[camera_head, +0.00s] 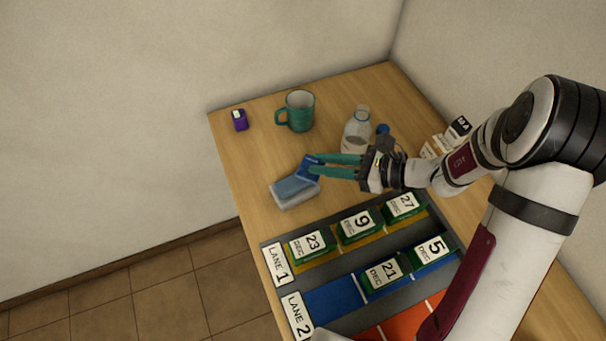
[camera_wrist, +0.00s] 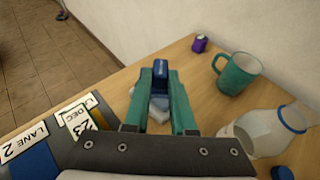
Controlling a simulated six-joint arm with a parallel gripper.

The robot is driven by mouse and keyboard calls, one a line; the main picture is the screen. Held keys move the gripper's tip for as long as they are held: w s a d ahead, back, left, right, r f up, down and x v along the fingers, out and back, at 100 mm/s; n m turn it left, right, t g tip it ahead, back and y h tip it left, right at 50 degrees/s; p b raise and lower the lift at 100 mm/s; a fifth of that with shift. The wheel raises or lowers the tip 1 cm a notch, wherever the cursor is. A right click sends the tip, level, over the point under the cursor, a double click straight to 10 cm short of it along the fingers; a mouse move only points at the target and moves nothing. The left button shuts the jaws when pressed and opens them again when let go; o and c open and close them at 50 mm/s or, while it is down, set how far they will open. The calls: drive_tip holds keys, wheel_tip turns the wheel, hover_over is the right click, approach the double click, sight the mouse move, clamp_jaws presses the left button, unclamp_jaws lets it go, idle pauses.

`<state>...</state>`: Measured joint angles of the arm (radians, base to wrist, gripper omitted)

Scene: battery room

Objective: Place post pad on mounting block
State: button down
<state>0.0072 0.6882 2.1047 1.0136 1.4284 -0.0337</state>
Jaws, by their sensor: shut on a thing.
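My gripper (camera_head: 317,167) has teal fingers and is shut on a small dark blue piece (camera_head: 306,169), which looks like the post pad. The piece is tilted in the head view; it also shows between the fingertips in the wrist view (camera_wrist: 160,68). A pale grey block with a blue top (camera_head: 294,192), which looks like the mounting block, lies on the table just below and left of the fingertips. The block is partly hidden behind the fingers in the wrist view (camera_wrist: 152,108). I cannot tell whether the held piece touches it.
A teal mug (camera_head: 299,111) and a purple item (camera_head: 240,120) stand behind. A clear bottle (camera_head: 356,131) stands near my gripper. Date-marked green boxes (camera_head: 312,243) sit on the lane board (camera_head: 345,287) in front. Bare table (camera_head: 250,165) lies left of the block.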

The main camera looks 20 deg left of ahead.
drive_tip(key=x, duration=0.4)
drive_tip(key=shift+s+d+f, duration=0.1)
drive_tip(key=shift+s+f, duration=0.05)
drive_tip(key=shift+f, duration=0.15)
drive_tip(key=shift+a+f, duration=0.1)
drive_tip(key=shift+f, duration=1)
drive_tip(key=shift+a+f, duration=0.15)
drive_tip(key=shift+f, duration=0.9)
drive_tip(key=shift+f, duration=0.1)
drive_tip(key=c, duration=0.7)
unclamp_jaws()
drive_tip(key=shift+c, duration=0.2)
